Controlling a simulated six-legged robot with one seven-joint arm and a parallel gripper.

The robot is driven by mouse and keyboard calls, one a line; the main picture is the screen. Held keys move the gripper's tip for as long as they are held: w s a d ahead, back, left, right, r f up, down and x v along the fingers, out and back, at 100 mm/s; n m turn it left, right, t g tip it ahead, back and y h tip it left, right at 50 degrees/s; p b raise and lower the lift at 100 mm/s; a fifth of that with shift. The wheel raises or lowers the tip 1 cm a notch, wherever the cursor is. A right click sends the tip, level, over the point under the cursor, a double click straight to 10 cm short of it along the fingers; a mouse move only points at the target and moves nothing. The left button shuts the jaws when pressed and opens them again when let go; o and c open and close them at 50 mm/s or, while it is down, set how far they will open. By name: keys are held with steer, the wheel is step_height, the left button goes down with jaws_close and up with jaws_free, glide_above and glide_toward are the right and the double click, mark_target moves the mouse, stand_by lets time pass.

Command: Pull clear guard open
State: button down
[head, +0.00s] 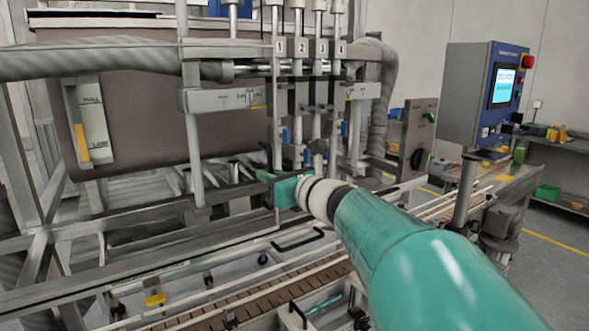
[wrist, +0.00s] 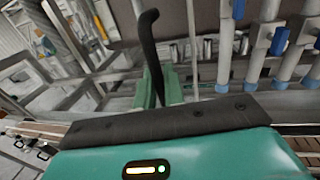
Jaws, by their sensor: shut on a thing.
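My gripper (wrist: 160,88) has green fingers, shut around a black curved handle (wrist: 149,45) in the wrist view. The handle's upper end bends over above the fingers, and its lower part is hidden between them and behind the wrist housing. In the head view my gripper (head: 268,178) reaches in at the front of the filler, below the numbered filling heads (head: 308,48).
Another black handle (head: 298,239) sits on the lower frame, close below my gripper. A conveyor (head: 232,301) runs along the front. Blue-ended nozzles (wrist: 252,84) stand right of my fingers in the wrist view. A control panel (head: 484,95) stands at right, with a side table behind.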

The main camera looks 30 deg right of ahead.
steer(key=a, duration=0.7)
steer(key=shift+s+a, duration=0.1)
steer(key=shift+a, duration=0.05)
steer(key=c, duration=1.6)
jaws_free()
steer(key=shift+c, duration=0.2)
steer(key=shift+s, duration=0.1)
steer(key=v, duration=1.3)
steer(key=shift+s, duration=0.3)
